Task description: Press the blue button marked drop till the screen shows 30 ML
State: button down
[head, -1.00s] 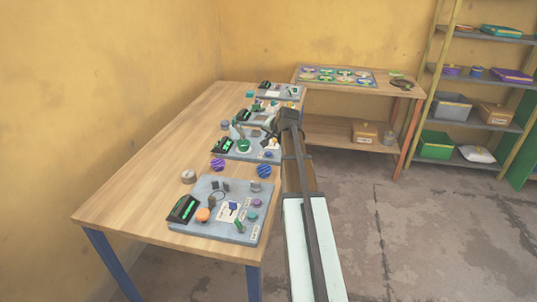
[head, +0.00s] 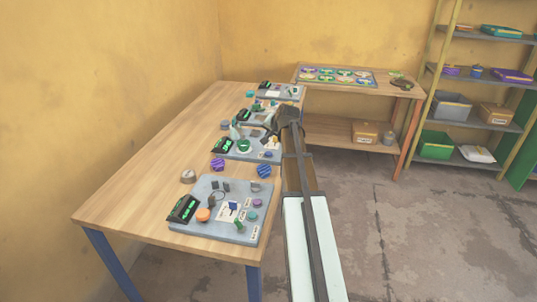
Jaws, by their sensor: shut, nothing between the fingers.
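Several grey button panels with small dark screens stand along the wooden table. The nearest panel (head: 212,228) has a dark screen with green digits (head: 183,208), too small to read. The second panel (head: 238,154) has another dark screen with green digits (head: 222,147) and a small blue button (head: 268,154); I cannot read any label, so I cannot tell which button is marked drop. My gripper (head: 267,127) is shut and empty, over the far part of the second panel and close to the third panel (head: 254,117).
A purple striped piece (head: 218,164) and a blue one (head: 264,170) lie between the two nearest panels. A round grey-brown piece (head: 188,176) sits to the left. The table's left side is clear. A second table (head: 390,84) and shelves (head: 477,78) stand behind.

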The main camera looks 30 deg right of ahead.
aim_at(270, 154)
notch_tip(270, 154, up, 3)
jog(key=shift+f, duration=0.1)
dwell(0.3)
jog(key=shift+f, duration=4.4)
jog(key=shift+f, duration=0.15)
jog(key=shift+f, duration=0.25)
jog(key=shift+f, duration=0.4)
jog(key=shift+r, duration=0.85)
